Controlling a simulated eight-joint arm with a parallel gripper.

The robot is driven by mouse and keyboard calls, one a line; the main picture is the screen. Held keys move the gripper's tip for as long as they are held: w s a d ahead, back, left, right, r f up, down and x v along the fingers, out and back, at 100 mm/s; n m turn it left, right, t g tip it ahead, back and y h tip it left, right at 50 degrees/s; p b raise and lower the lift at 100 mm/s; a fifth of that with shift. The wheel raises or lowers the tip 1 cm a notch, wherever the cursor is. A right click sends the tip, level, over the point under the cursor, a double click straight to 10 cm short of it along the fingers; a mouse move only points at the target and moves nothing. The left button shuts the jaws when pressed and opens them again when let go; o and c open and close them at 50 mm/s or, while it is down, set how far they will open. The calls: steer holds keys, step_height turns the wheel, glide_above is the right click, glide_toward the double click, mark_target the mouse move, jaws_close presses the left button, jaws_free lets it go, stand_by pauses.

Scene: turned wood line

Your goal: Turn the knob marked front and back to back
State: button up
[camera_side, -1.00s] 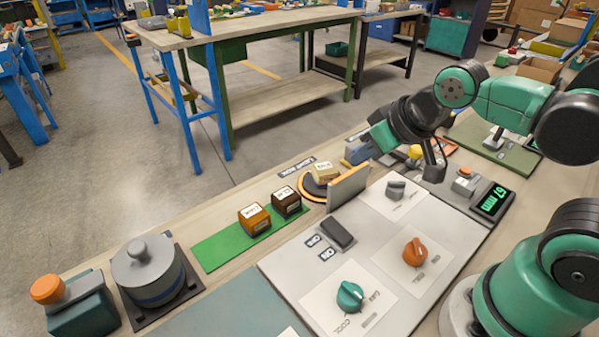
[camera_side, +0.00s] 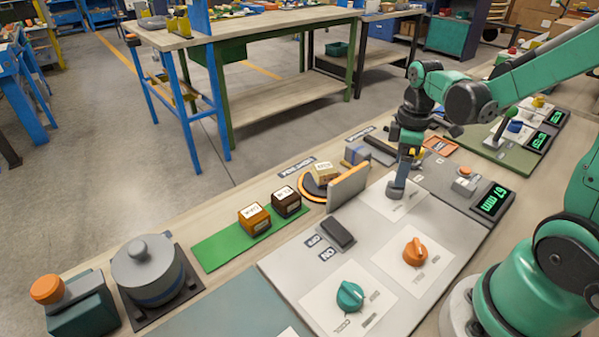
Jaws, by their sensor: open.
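The grey knob (camera_side: 394,192) sits on a white plate at the far end of the light panel (camera_side: 290,280). The lettering beside it is too small to read, so I cannot confirm it is the one marked front and back. My gripper (camera_side: 402,176) points down right over this grey knob and partly hides it. Its jaws are open; I cannot tell whether they touch the knob. An orange knob (camera_side: 415,252) and a teal knob (camera_side: 350,296) stand nearer on the same panel, each on its own labelled plate.
A dark rocker switch (camera_side: 338,234) and an upright board (camera_side: 347,187) stand left of the knobs. A green readout (camera_side: 493,201) is to the right. Wooden blocks (camera_side: 254,219) rest on a green strip. A grey lidded pot (camera_side: 148,268) is at the left.

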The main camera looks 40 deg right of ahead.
mark_target(395, 188)
steer(key=shift+f, duration=2.35)
jaws_close()
